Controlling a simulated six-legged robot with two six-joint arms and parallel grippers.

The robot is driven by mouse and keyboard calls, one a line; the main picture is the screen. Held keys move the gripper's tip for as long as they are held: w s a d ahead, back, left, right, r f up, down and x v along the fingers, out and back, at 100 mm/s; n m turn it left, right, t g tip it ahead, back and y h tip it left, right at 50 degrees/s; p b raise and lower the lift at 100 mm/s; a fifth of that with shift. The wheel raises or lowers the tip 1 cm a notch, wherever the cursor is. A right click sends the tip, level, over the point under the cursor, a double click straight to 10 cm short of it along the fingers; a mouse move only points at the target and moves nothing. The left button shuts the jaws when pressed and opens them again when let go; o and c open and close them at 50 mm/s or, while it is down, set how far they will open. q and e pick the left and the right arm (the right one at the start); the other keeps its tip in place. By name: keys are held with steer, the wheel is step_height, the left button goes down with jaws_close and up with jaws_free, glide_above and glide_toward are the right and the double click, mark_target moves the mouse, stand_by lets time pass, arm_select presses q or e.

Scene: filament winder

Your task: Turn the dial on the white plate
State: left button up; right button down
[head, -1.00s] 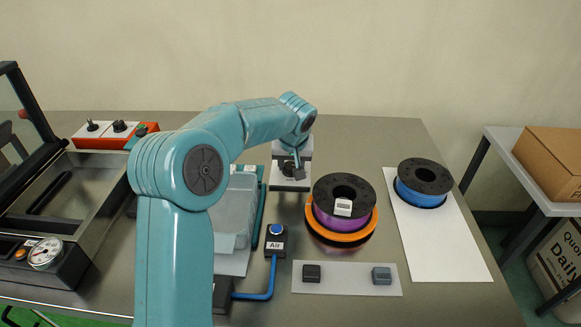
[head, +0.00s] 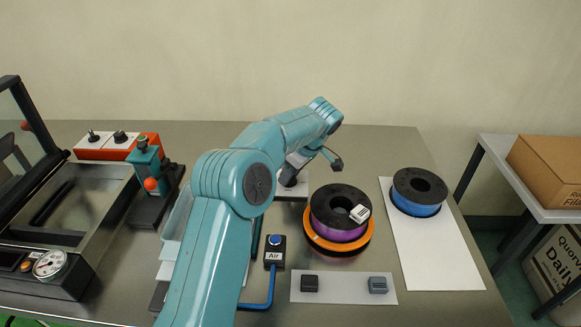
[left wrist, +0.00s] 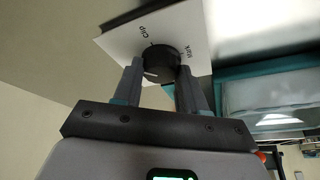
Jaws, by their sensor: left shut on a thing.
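The white plate (head: 297,192) lies flat on the table behind the purple spool, mostly hidden by my left arm in the head view. In the left wrist view the plate (left wrist: 125,42) has printed words beside a round black dial (left wrist: 160,60), which has a pale pointer line. My left gripper (left wrist: 160,82) has one finger on each side of the dial and is shut on it. In the head view the gripper (head: 290,178) is at the plate, its fingers partly hidden by the arm. My right gripper is not in view.
A blue spool (head: 416,205) sits on a white sheet (head: 445,260). In front are an Air button (head: 275,250) and a pale strip (head: 344,288).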

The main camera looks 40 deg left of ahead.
arm_select(q)
steer(key=n+g+p, duration=0.1)
steer(key=n+p, duration=0.2)
steer(key=p, duration=0.1)
steer(key=n+g+h+p, duration=0.1)
steer(key=n+p, duration=0.3)
steer(key=shift+w+r+g+h+p, duration=0.15)
steer(key=shift+r+g+h+p, duration=0.05)
steer(key=shift+g+h+p, duration=0.15)
steer(key=shift+a+f+n+p, duration=0.1)
steer(key=shift+f+n+p, duration=0.1)
steer(key=shift+n+p, duration=0.75)
steer(key=shift+f, duration=0.1)
steer(key=o, duration=1)
steer(key=shift+o, duration=0.2)
